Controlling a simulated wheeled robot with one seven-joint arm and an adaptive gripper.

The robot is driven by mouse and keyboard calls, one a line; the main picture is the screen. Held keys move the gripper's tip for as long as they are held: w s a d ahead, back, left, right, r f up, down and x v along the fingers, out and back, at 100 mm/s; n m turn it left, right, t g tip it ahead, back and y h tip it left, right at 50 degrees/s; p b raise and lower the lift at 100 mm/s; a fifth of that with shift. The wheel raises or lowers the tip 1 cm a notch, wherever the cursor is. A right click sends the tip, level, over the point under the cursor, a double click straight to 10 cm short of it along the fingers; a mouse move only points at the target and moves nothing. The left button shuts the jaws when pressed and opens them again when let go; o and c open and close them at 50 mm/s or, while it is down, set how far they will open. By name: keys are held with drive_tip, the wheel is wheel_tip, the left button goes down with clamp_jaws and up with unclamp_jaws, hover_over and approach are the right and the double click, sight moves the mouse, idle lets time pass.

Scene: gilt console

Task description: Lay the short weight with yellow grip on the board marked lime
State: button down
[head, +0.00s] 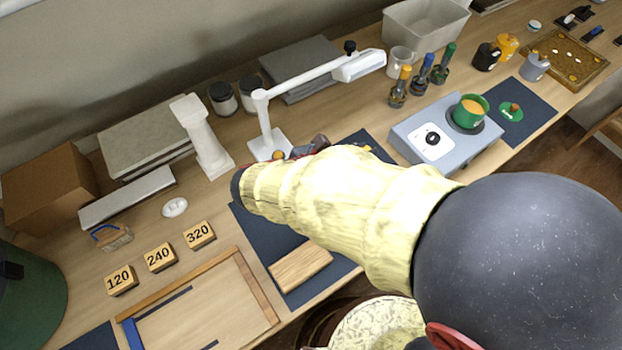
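I cannot pick out a short weight with a yellow grip for sure. A yellow-topped dark piece (399,88) stands upright at the back, beside similar blue-topped (421,73) and green-topped (444,65) ones. No board marked lime can be read. A plain pale wooden block or board (300,267) lies on the dark mat, partly near my arm. My cream arm crosses the middle and hides much of that mat. My gripper cannot be made out; the arm ends in a dark part at the left. Small dark, red and orange parts show just beyond the arm, unclear.
A white lamp (268,142) stands behind my arm. A grey-blue hot plate (409,140) bears a green pot (469,111). Blocks marked 120 (121,280), 240 (160,257) and 320 (199,235) stand left, behind a wooden frame (258,289). A grey bin (424,28) is at the back.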

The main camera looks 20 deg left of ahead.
drive_tip(key=s+a+f+b, duration=0.1)
drive_tip(key=a+f, duration=0.1)
drive_tip(key=a, duration=0.1)
drive_tip(key=s+a+f+b, duration=0.1)
drive_tip(key=a+f+b, duration=0.1)
drive_tip(key=a+f, duration=0.1)
drive_tip(key=s+a+f+b, duration=0.1)
drive_tip(key=a+f, duration=0.2)
drive_tip(key=a, duration=0.1)
drive_tip(key=shift+f+b, duration=0.1)
drive_tip(key=shift+b, duration=0.2)
drive_tip(key=shift+s+a+f+b, duration=0.15)
drive_tip(key=shift+f+b, duration=0.45)
drive_tip(key=shift+f, duration=0.3)
drive_tip(key=shift+w+a+f+b, duration=0.15)
drive_tip(key=shift+f+b, duration=0.45)
drive_tip(key=shift+f, duration=0.3)
drive_tip(key=shift+s, duration=0.1)
drive_tip(key=shift+f, duration=0.15)
drive_tip(key=c, duration=1.8)
unclamp_jaws()
drive_tip(key=shift+o, duration=0.2)
